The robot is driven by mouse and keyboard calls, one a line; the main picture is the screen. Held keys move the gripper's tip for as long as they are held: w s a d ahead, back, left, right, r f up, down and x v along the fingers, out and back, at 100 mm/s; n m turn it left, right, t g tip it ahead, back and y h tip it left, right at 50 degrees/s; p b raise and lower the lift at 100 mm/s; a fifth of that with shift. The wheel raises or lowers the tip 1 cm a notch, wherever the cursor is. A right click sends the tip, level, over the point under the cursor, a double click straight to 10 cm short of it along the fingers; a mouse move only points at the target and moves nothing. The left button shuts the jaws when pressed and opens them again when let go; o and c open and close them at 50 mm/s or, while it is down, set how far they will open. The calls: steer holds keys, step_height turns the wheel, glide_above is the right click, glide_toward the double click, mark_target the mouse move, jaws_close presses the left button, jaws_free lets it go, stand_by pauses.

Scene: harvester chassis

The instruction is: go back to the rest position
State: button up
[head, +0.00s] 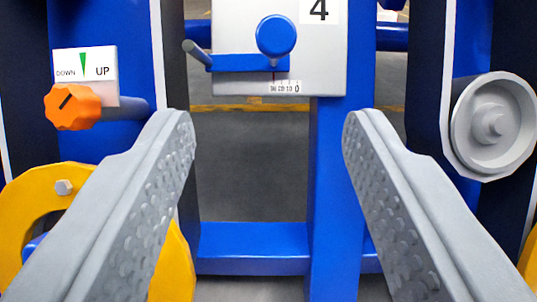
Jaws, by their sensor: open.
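My gripper (268,135) is open and empty, its two grey textured fingers reaching up from the lower corners. Between the fingertips I see only the gap in the blue frame and the floor behind it. The fingertips overlap the blue frame in the picture; I cannot tell how far they are from it. Above the gap is a grey panel (235,25) marked 4. It carries a blue lever (238,63) with a round blue knob (276,36) and a small scale (286,87).
An orange knob (73,106) stands at the left below a DOWN/UP plate (84,65). A grey round hub (492,127) is at the right. A yellow ring (25,205) is partly behind the left finger. Blue beams (252,242) cross below and between the fingers.

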steer(key=shift+s, duration=0.65)
step_height(320, 180, up, 42)
steer(key=s+d, duration=0.1)
steer(key=s, duration=0.1)
steer(key=s+r, duration=1.3)
steer(key=r, duration=0.2)
steer(key=s+r, duration=0.4)
steer(key=s, duration=0.5)
steer(key=s+d+r, duration=0.1)
steer(key=s+r, duration=0.3)
steer(key=s, duration=0.6)
steer(key=shift+d+r+g, duration=0.15)
steer(key=shift+d+g, duration=0.1)
steer(key=shift+g, duration=0.05)
stand_by(0.6)
